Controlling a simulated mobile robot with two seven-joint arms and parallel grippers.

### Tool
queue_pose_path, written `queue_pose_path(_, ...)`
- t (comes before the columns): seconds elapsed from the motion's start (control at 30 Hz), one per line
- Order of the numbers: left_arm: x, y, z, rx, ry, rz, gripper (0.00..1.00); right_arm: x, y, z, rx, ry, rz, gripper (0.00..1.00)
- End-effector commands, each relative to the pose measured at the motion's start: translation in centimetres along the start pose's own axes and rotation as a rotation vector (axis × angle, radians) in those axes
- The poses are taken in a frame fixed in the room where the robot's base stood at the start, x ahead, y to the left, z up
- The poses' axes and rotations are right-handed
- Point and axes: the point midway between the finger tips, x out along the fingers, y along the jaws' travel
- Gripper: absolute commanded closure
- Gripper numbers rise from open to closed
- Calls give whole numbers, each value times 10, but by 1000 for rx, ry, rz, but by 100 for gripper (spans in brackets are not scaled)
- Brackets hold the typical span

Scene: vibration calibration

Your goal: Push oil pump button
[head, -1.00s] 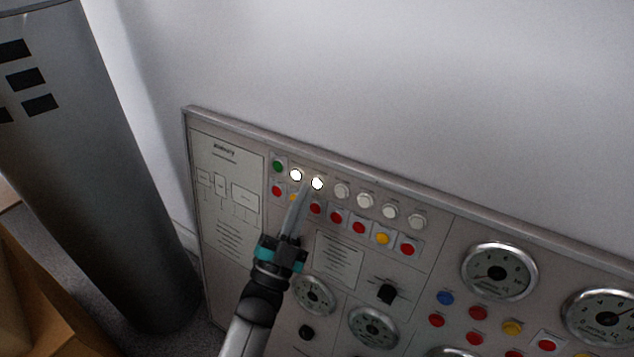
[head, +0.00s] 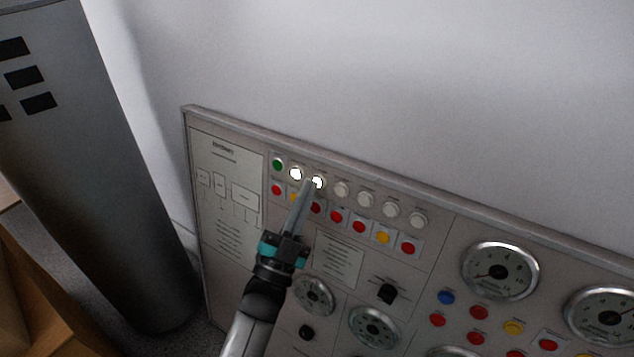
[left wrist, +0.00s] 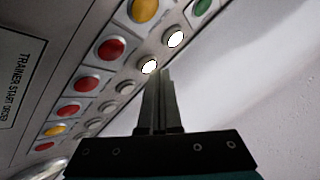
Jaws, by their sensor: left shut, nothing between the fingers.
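The control panel (head: 228,135) stands against the wall and carries rows of buttons. In the top row a green button (head: 278,164) is at the left. To its right are two lit white buttons, the first (head: 296,174) and the second (head: 317,182), then several unlit white ones. My left gripper (head: 308,186) is shut and empty. Its tips overlap the lower edge of the second lit button in the head view; I cannot tell whether they touch it. In the left wrist view the shut fingers (left wrist: 162,72) are just beside that lit button (left wrist: 149,67). Button labels are too small to read.
Below the top row are red and yellow buttons (head: 337,216), a black knob (head: 388,293) and round gauges (head: 499,271). A grey cylinder (head: 95,170) stands left of the panel. The wall above is bare.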

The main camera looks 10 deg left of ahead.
Motion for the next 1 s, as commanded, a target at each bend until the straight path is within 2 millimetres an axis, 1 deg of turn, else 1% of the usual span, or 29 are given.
queue_pose_path(1.0,6,4,4,1,0,0,100,4,0,2,0,0,1,50)
